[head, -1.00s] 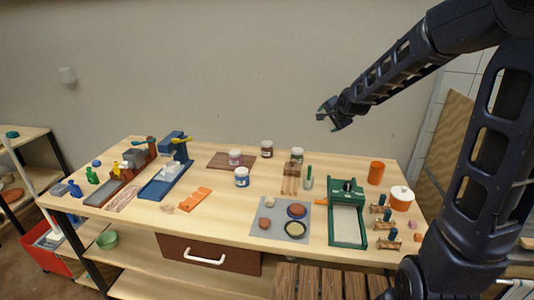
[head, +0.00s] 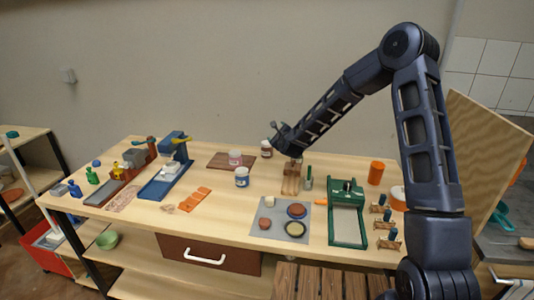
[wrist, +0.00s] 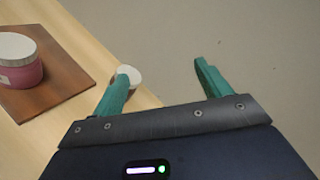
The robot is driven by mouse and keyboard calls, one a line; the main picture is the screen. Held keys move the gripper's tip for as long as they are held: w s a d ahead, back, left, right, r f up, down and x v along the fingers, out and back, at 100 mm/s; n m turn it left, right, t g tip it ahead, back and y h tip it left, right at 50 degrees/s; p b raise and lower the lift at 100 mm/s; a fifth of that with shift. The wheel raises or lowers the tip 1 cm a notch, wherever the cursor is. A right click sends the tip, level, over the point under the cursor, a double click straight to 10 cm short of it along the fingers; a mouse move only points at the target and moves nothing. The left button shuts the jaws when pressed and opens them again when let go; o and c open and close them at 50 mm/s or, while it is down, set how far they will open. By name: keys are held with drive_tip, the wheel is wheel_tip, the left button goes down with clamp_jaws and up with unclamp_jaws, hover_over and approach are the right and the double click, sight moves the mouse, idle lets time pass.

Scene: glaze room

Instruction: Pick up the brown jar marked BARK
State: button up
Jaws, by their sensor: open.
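A brown jar (head: 266,150) with a white lid stands at the back of the table against the wall; its marking is too small to read. My gripper (head: 274,132) is above and just right of it in the head view, apart from it. In the wrist view my gripper (wrist: 164,75) is open, with its two green fingers spread and nothing between them. A white lid (wrist: 131,73) shows behind the left finger, probably the brown jar's; the finger hides most of what is below it.
A pink jar (head: 235,157) stands on a brown board (head: 222,165) to the left, and also shows in the wrist view (wrist: 20,68). A blue jar (head: 242,178) stands in front. A wooden block (head: 291,181) and green press (head: 347,215) are to the right. The wall is close behind.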

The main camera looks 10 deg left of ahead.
sight(267, 143)
drive_tip(key=a+f+m+t+h, duration=0.1)
drive_tip(key=f+m, duration=0.2)
drive_tip(key=a+f+m+t+h, duration=0.1)
drive_tip(key=a+f+m, duration=0.1)
drive_tip(key=f+m, duration=0.2)
drive_tip(key=a+f+m+h, duration=0.1)
drive_tip(key=a+f+m, duration=0.1)
drive_tip(key=f+m, duration=0.1)
drive_tip(key=shift+s+f+m+t, duration=0.1)
drive_tip(key=shift+f+m+t, duration=0.3)
drive_tip(key=shift+m, duration=0.1)
drive_tip(key=shift+s+a+f+m+h, duration=0.2)
drive_tip(key=shift+f+m+h, duration=0.45)
drive_tip(key=shift+m, duration=0.25)
drive_tip(key=w, duration=0.5)
drive_tip(key=shift+a, duration=0.3)
drive_tip(key=shift+w+a+r, duration=0.15)
drive_tip(key=shift+w+r, duration=0.05)
drive_tip(key=shift+w, duration=1.25)
drive_tip(key=shift+w+a+r, duration=0.1)
drive_tip(key=shift+w+r, duration=0.05)
drive_tip(key=shift+w, duration=1.25)
drive_tip(key=c, duration=1.3)
